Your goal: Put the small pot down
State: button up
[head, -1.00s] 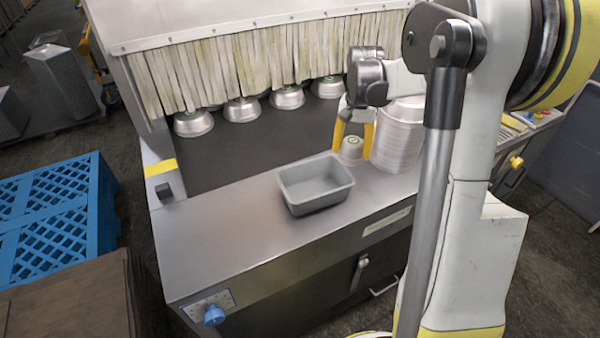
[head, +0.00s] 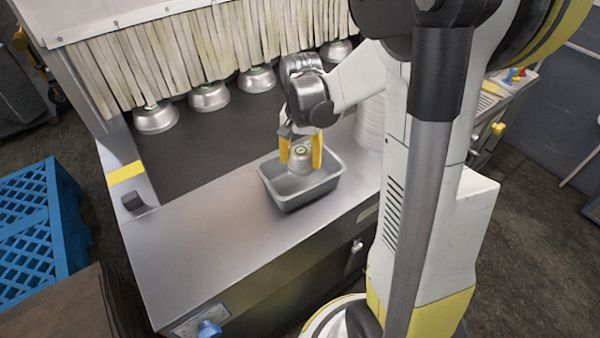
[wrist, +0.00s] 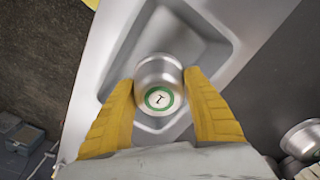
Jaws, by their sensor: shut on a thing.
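The small pot (head: 301,158) is a silver metal pot, bottom up, with a green ring on its base. My gripper (head: 301,152) has yellow fingers and is shut on the small pot, one finger on each side. The pot is over the grey rectangular bin (head: 284,199), towards its back side; I cannot tell whether it touches the bin's floor. In the wrist view the small pot (wrist: 160,88) sits between the fingers, with the bin (wrist: 219,48) behind it.
Several larger upturned silver pots (head: 209,96) stand in a row under the strip curtain (head: 190,50). A pale stack (head: 371,122) is right of my gripper. The metal counter (head: 190,240) is clear left of the bin. A blue pallet stack (head: 35,215) is at left.

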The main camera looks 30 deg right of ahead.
jog(key=shift+s+a+f, duration=0.1)
jog(key=shift+a+f, duration=0.05)
jog(key=shift+f, duration=0.05)
jog(key=shift+f+b, duration=0.75)
jog(key=shift+f, duration=1.15)
jog(key=shift+f+b, duration=0.6)
jog(key=shift+c, duration=0.9)
jog(key=o, duration=1.3)
